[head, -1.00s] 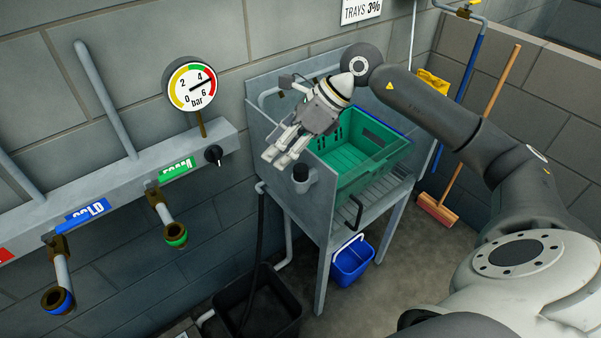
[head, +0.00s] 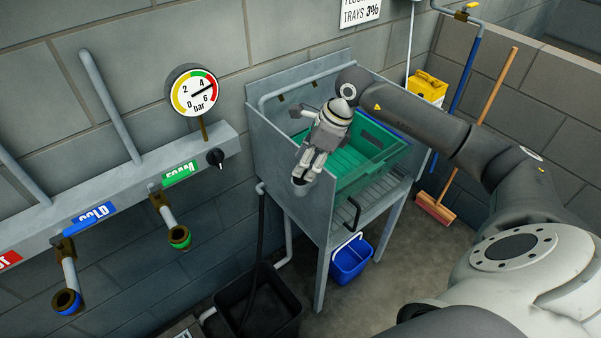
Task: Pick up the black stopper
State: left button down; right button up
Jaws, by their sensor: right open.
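The black stopper (head: 300,189) sits at the front left corner of the metal sink unit (head: 281,165) in the head view. Only a small dark part of it shows below my fingers. My right gripper (head: 303,177) points down and is open, with its fingertips at the stopper's top. I cannot tell whether the fingers are around the stopper or just above it. My left gripper is not in view.
A green crate (head: 378,151) stands in the sink, just right of my right gripper. The sink's raised walls are close by. A blue bucket (head: 350,262) and a black tub (head: 268,318) are below. A pipe rail with valves (head: 115,190) runs along the wall at left.

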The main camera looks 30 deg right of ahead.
aim_at(300, 180)
jog(key=shift+p+x, duration=0.45)
jog(key=shift+x, duration=1.05)
jog(key=c, duration=0.7)
jog(key=shift+r, duration=0.1)
